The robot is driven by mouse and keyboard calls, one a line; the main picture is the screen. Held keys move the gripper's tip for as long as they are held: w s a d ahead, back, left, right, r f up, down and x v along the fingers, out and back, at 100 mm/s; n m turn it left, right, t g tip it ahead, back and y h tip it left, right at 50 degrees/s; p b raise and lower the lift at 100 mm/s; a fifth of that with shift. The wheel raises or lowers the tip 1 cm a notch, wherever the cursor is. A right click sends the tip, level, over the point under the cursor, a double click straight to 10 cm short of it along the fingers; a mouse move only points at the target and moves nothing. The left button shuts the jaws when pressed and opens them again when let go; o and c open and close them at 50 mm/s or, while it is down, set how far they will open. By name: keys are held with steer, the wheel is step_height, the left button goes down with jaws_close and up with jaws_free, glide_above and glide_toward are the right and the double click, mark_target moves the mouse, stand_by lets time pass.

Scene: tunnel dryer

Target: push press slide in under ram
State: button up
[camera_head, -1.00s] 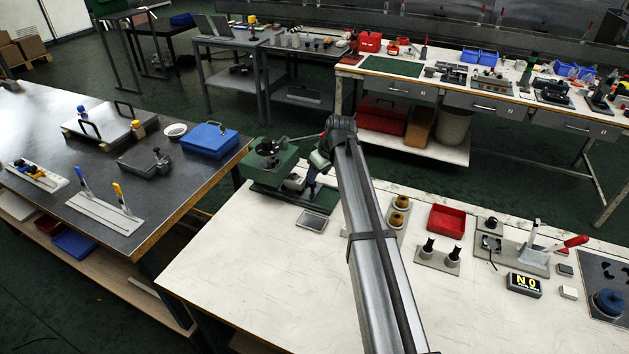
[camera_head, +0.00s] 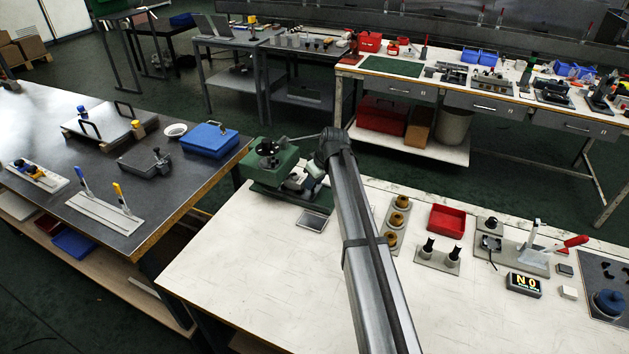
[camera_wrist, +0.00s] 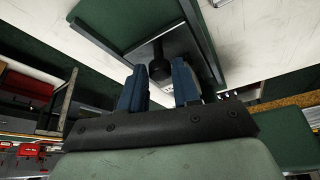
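The green press (camera_head: 272,166) stands at the back left corner of the white bench, with a dark hand lever on its right. Its slide (camera_wrist: 178,45), a grey plate with a black knob (camera_wrist: 158,68), lies in a dark green guide in the wrist view. My gripper (camera_wrist: 160,82) points at the slide. Its two blue fingers are apart, one on each side of the knob in the picture; I cannot tell whether they touch it. In the head view my wrist and arm hide most of the gripper and part of the slide. The ram's underside is hidden.
A small grey plate (camera_head: 313,222) lies in front of the press. Brass-coloured parts (camera_head: 401,202), a red tray (camera_head: 447,219) and black-topped posts (camera_head: 428,246) stand right of my arm. The bench's front left is clear. A dark table (camera_head: 110,222) stands to the left.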

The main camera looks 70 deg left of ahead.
mark_target(302, 180)
jaws_close()
steer(key=shift+s+a, duration=1.4)
steer(key=shift+o, duration=2.2)
jaws_free()
steer(key=v, duration=1.4)
steer(key=shift+w+f, duration=0.1)
steer(key=shift+w, duration=0.05)
